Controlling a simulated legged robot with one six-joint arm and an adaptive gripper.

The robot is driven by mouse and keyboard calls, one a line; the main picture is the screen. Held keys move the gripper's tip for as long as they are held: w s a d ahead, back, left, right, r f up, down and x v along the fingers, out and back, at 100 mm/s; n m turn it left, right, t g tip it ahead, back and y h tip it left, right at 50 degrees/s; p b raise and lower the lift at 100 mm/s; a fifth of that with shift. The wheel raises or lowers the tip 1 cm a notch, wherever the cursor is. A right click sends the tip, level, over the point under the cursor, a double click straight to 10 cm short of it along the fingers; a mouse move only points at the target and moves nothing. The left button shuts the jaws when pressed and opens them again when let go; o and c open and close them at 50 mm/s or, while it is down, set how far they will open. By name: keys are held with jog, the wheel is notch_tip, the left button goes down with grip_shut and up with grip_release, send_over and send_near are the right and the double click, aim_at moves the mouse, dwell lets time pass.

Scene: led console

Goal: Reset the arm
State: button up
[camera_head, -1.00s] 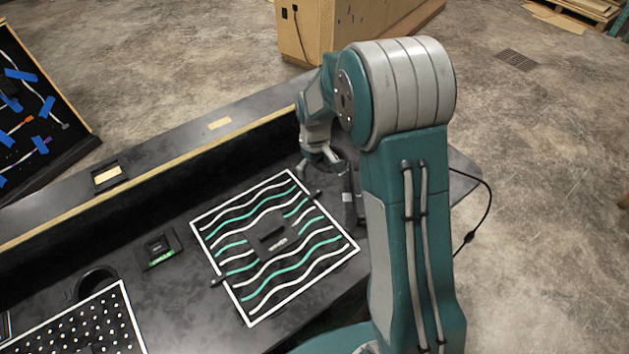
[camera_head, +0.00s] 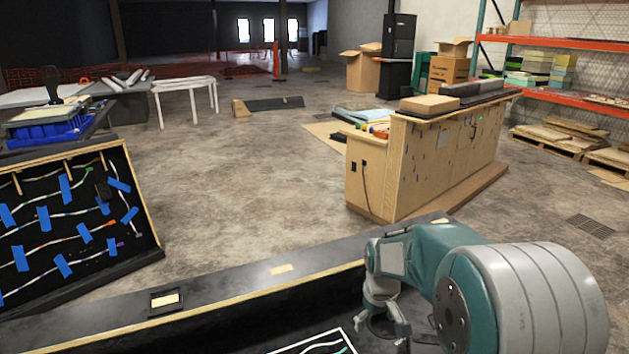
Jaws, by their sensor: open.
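My arm, teal and grey, fills the lower right of the head view. My gripper (camera_head: 384,327) hangs below the wrist, its fingers spread and pointing down, and I see nothing between them. It is above the near side of the black console (camera_head: 225,307), to the right of a white-framed panel (camera_head: 328,343). Only the top corner of that panel shows, with parts of its wavy lines. The lower part of my gripper is close to the bottom of the picture, so its height above the console is hard to tell.
A tilted board with taped cables (camera_head: 75,225) stands at the left. A wooden cabinet (camera_head: 425,155) stands beyond the console at the right. An orange shelf rack (camera_head: 570,95) is at the back right. Open concrete floor lies in the middle.

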jog(key=s+r+m+t, duration=0.2)
jog(key=s+r, duration=0.9)
jog(key=r, duration=0.1)
jog(key=s+r+m+t, duration=0.2)
jog(key=s+r+t, duration=0.1)
jog(key=s, duration=1)
jog(key=shift+s+d+r, duration=0.3)
jog(key=shift+s+d, duration=0.05)
